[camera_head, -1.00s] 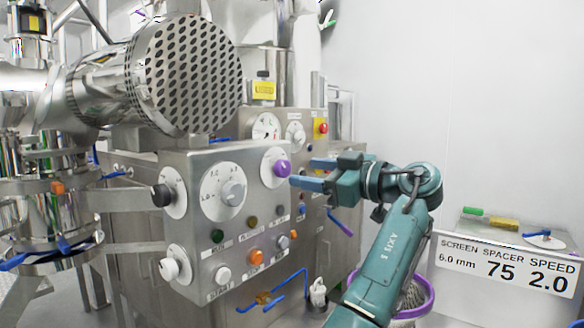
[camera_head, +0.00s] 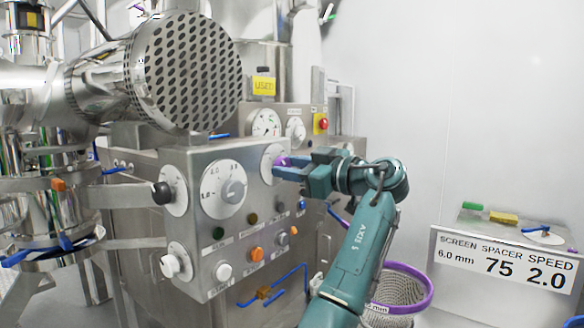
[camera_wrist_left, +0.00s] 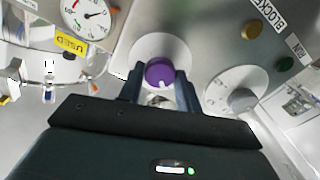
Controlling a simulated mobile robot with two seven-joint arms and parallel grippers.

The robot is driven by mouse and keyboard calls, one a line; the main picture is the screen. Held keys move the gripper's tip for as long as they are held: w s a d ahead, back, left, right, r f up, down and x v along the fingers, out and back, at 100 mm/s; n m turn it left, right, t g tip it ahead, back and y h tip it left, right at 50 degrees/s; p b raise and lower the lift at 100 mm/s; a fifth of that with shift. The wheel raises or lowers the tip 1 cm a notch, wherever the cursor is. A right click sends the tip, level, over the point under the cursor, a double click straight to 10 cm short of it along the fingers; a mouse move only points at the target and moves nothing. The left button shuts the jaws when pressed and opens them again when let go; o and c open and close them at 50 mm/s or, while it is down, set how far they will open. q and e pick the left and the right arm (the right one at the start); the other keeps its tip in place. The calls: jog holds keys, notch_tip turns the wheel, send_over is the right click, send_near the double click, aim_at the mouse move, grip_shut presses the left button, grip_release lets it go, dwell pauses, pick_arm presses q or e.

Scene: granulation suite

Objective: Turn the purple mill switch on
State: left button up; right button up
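The purple mill switch (camera_head: 283,160) is a round knob on a white dial plate on the steel control panel, partly hidden by my left gripper's fingers in the head view. My left gripper (camera_head: 277,167) is at the knob, its blue-teal fingers pointing left at the panel. In the left wrist view the purple knob (camera_wrist_left: 160,73) shows whole, with a short pale mark on its lower edge. The left gripper's fingers (camera_wrist_left: 160,84) stand apart on either side of it, with a small gap showing each side. My right gripper is not in view.
The panel also carries a grey dial knob (camera_head: 234,190), a black knob (camera_head: 161,193), an orange button (camera_head: 256,254) and other buttons. A purple-rimmed basket (camera_head: 420,298) and a sign (camera_head: 505,272) stand to the right.

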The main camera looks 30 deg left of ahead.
pick_arm(q)
jog(key=c, duration=0.4)
